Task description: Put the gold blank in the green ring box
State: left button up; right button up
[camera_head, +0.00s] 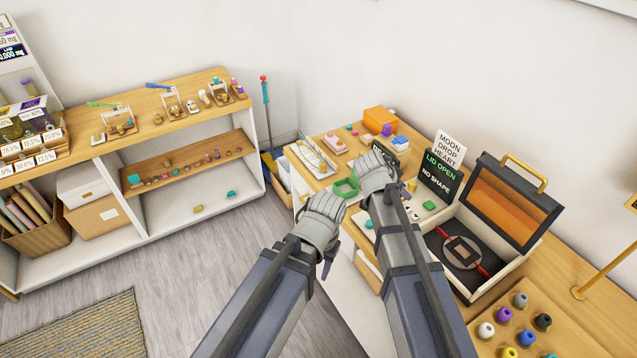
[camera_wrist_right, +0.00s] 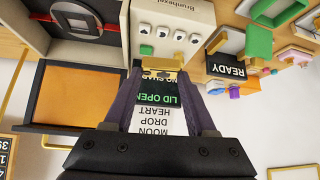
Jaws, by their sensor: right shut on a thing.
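In the right wrist view my right gripper (camera_wrist_right: 157,76) is shut on a small gold piece, the gold blank (camera_wrist_right: 156,63), held between the fingertips above the bench. In the head view the right gripper (camera_head: 383,150) is mostly hidden behind its own wrist. The green ring box (camera_head: 346,187) is an open green square on the bench, just left of the right wrist; it also shows in the right wrist view (camera_wrist_right: 273,11) at the top right. My left gripper (camera_head: 327,268) hangs low in front of the bench, apart from the box; its finger gap is not clear.
A black sign (camera_head: 440,178) reading "LID OPEN" and "NO SHAPE" stands right of the right gripper. A press with its lid raised (camera_head: 512,200) is beside it. An orange box (camera_head: 380,121) and small coloured pieces sit farther back. A tray of knobs (camera_head: 535,335) is front right.

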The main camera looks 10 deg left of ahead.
aim_at(345, 190)
jog(key=i+j+u, duration=0.5)
jog(key=i+j, duration=0.2)
jog(key=j, duration=0.15)
